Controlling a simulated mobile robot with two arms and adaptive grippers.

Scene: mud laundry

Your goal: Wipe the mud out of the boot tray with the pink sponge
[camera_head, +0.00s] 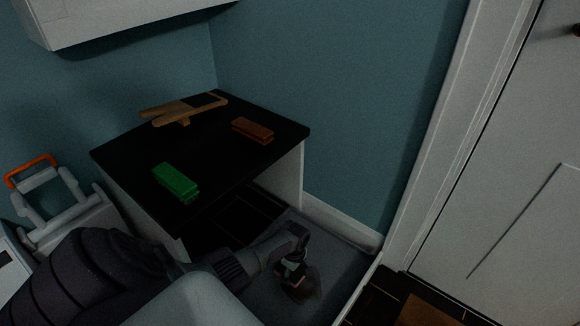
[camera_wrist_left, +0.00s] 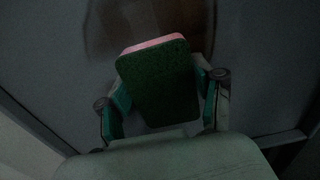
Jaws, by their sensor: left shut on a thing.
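My left gripper (camera_head: 291,269) is low over the grey boot tray (camera_head: 335,262) on the floor. It is shut on the pink sponge (camera_wrist_left: 153,44), which has a dark green face (camera_wrist_left: 158,85) and a pink edge. In the left wrist view the gripper's fingers (camera_wrist_left: 160,95) are on both sides of the sponge. A brown mud patch (camera_head: 304,289) is on the tray beside and under the sponge. It also shows beyond the sponge in the wrist view (camera_wrist_left: 106,30). I cannot tell whether the sponge touches the tray. My right gripper is not in view.
A black-topped bench (camera_head: 215,145) stands behind the tray, with a green brush or block (camera_head: 175,182), a brown one (camera_head: 252,130) and a wooden boot jack (camera_head: 180,108) on top. A white door (camera_head: 510,170) is at right. A grey caddy with an orange handle (camera_head: 31,168) is at left.

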